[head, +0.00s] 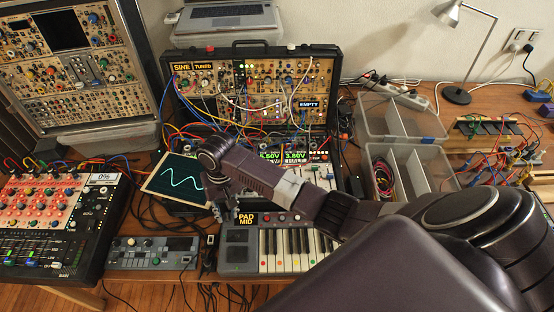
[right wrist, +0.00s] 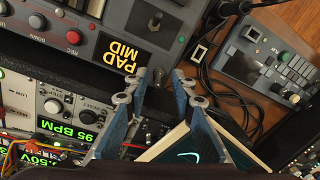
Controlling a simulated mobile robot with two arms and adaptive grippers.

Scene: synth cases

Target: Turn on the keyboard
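The keyboard (head: 237,254) is a grey unit with white and black keys and a yellow-on-black "PAD MID" label at its back left. In the right wrist view its panel (right wrist: 112,18) fills the top, with the label (right wrist: 122,54) upside down. A small silver switch-like part (right wrist: 158,75) shows beside the label, in the gap between my fingertips. My right gripper (head: 226,211) is over the keyboard's back left corner. In the right wrist view my right gripper (right wrist: 160,82) is open and empty; I cannot tell whether it touches anything. My left gripper is out of view.
A screen with a cyan wave (head: 178,178) stands behind the gripper. A small grey box (head: 150,252) and a mixer (head: 95,225) lie left of the keyboard. The modular synth case (head: 250,90) and plastic boxes (head: 400,122) stand behind. Cables crowd the gap between.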

